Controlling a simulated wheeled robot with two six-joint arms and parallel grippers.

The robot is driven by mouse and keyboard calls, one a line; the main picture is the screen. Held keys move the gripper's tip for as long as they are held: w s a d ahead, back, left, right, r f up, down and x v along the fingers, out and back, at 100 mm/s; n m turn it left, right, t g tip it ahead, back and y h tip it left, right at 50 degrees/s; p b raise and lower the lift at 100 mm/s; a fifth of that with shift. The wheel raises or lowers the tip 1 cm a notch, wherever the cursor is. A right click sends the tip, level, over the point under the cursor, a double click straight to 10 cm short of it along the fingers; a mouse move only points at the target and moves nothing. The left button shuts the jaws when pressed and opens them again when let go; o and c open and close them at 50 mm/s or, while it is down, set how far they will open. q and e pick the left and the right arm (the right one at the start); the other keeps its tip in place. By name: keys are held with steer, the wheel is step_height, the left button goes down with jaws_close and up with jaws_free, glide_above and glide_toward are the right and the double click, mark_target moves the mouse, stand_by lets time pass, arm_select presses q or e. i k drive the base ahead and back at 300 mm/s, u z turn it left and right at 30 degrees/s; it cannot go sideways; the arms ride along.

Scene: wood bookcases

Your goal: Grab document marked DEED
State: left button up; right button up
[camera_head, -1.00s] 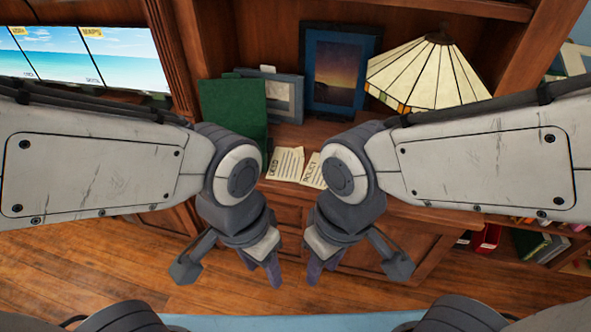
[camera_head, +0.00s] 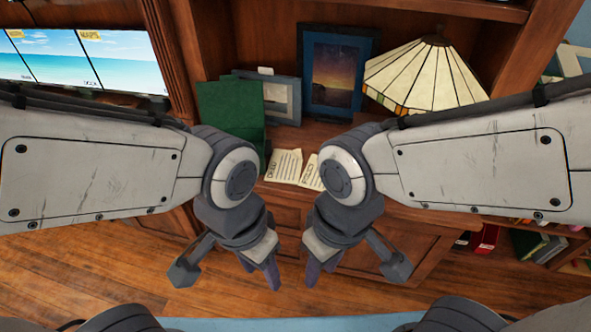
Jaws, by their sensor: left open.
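The document marked DEED (camera_head: 285,164) is a cream sheet with lines of text, lying flat on the bookcase's wooden counter. A second cream paper, the POLICY document (camera_head: 311,174), lies just to its right, partly hidden by my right arm. My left gripper (camera_head: 261,279) hangs fingers down in front of the cabinet, lower in the picture than the papers, open and empty. My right gripper (camera_head: 319,273) hangs beside it on the right, also clear of the papers. Its fingers are seen nearly edge-on, so its opening is unclear.
A green folder (camera_head: 230,112) stands left of the papers. Picture frames (camera_head: 341,72) stand behind, and a stained-glass lamp (camera_head: 426,78) stands to the right. A screen (camera_head: 85,58) is at far left. Wooden floor (camera_head: 190,275) lies below; books (camera_head: 530,244) fill a low shelf at right.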

mark_target(284, 166)
steer(key=u, duration=0.45)
steer(key=i, duration=1.7)
steer(key=z, duration=0.4)
